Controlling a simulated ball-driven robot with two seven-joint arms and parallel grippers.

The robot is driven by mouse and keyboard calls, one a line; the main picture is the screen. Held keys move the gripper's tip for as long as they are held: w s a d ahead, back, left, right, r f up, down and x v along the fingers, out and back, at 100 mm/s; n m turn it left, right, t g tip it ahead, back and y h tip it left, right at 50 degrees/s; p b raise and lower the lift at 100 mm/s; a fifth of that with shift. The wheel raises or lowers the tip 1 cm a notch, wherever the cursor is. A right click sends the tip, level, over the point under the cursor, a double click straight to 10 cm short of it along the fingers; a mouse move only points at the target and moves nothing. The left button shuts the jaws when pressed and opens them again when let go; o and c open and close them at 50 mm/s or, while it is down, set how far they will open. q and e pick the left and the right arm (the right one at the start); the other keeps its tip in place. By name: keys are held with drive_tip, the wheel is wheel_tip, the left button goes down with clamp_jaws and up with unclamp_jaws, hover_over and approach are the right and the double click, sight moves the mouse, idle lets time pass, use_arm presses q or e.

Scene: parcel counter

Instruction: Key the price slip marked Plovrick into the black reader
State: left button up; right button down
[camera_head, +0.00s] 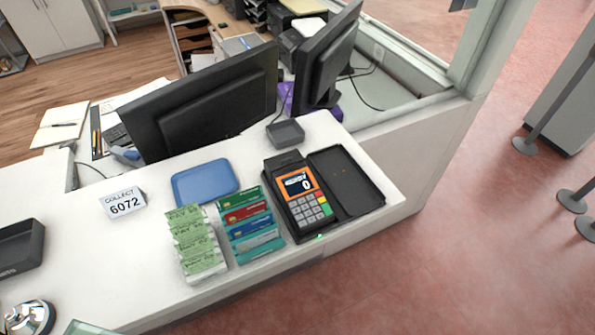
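The black reader (296,191) lies on the right part of the white counter, with an orange face, a keypad and a small screen that shows 0. An open black tray or cover (345,181) sits against its right side. Several green printed slips (196,240) stand overlapping in a holder left of the reader. Their print is too small to read, so I cannot tell which is marked Plovrick. Neither of my grippers is in view.
Several coloured cards (248,226) stand between slips and reader. Behind are a blue tray (205,181), a small dark dish (285,132) and a sign reading COLLECT 6072 (124,203). Monitors (205,104) stand further back. A black tray (20,247) and shiny bell (30,317) are at left.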

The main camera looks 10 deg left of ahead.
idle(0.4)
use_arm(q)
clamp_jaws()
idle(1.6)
